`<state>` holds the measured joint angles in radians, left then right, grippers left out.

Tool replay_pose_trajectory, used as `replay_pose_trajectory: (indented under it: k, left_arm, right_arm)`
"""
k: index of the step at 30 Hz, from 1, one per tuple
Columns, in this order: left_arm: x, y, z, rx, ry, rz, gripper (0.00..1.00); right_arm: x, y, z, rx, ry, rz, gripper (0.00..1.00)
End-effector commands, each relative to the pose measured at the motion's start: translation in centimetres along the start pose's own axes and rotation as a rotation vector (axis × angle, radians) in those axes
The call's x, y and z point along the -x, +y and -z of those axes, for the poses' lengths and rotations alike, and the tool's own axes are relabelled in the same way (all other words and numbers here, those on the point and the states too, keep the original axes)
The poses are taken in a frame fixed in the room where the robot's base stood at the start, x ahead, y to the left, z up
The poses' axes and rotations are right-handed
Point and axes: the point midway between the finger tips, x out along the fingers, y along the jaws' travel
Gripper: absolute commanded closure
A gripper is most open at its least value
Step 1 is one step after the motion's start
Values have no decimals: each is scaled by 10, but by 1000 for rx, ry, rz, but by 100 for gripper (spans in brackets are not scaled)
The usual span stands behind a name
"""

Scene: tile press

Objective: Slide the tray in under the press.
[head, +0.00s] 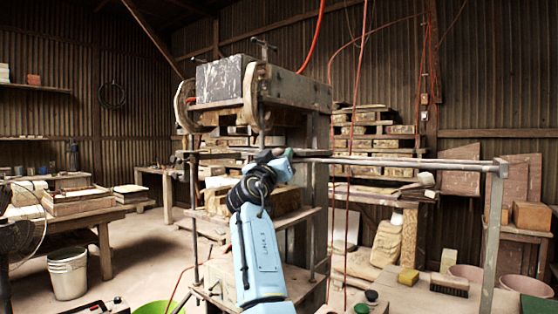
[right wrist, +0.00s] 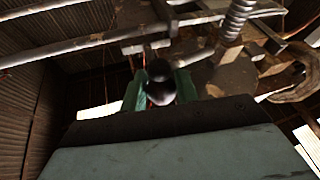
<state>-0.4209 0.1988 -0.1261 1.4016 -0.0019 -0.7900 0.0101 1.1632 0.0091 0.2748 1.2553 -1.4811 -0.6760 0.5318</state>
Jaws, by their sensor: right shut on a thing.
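The press (head: 298,88) stands in the middle of the head view, with a heavy grey block (head: 224,80) at its top. Metal rails (head: 400,161) run below it and out to the right, to a post. My right gripper (head: 268,156) is at rail height under the press. In the right wrist view its green fingers (right wrist: 159,88) are shut on a dark, shiny round knob (right wrist: 160,72). What the knob belongs to is hidden. I cannot make out the tray clearly. My left gripper is not in view.
A pale round-ended handle (head: 425,179) sticks out below the rails at right. Stacked boards and pallets (head: 375,130) stand behind the press. A bench with a brush (head: 449,285) is at lower right. A white bucket (head: 67,273) stands on the open floor at left.

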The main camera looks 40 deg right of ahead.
Motion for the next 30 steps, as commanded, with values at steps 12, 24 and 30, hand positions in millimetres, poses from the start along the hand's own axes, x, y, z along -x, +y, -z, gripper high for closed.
replay_pose_trajectory:
  k: [12, 24, 30]
  left_arm:
    - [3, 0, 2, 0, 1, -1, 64]
    - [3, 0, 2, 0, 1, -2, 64]
    - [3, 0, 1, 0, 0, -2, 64]
  right_arm:
    - [0, -4, 6, -2, 13, 11, 100]
    - [-3, 0, 4, 0, 8, 2, 49]
    - [6, -1, 4, 0, 8, 3, 49]
